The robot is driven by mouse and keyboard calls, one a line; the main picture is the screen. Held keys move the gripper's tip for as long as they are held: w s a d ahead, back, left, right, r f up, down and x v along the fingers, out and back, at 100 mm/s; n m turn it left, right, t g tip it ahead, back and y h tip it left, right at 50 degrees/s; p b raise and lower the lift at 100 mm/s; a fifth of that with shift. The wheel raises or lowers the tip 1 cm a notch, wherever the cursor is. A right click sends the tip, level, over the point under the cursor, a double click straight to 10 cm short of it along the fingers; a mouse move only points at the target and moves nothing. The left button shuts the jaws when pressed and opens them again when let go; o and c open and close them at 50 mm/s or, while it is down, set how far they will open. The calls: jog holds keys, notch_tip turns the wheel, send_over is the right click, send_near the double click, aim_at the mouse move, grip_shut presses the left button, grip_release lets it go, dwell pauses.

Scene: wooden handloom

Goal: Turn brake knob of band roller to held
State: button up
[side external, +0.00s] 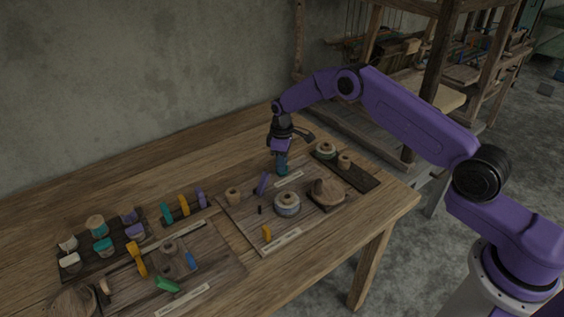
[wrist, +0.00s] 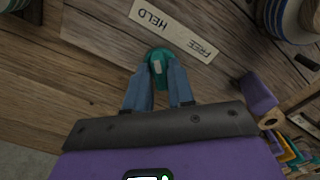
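The teal brake knob (wrist: 158,53) stands on the wooden board beside a pale strip (wrist: 172,30) with the words HELD and FREE. In the wrist view HELD is at the strip's left and FREE at its right, both upside down. The knob bears a small white mark; I cannot tell which word it points to. My gripper (wrist: 160,74) points down with its blue fingers on both sides of the knob, apparently closed on it. In the side view my gripper (side external: 282,168) hides most of the knob, next to the label strip (side external: 289,179).
A purple piece (side external: 262,184) stands close to my gripper. A grey spool (side external: 287,204), a brown wound roll (side external: 326,191) and a yellow piece (side external: 267,232) share the board. A dark tray (side external: 364,179) with spools lies to the right. Bare table lies behind and left.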

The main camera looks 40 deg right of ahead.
jog(key=shift+o, duration=0.9)
notch_tip(320, 180, up, 18)
jog(key=shift+f, duration=0.25)
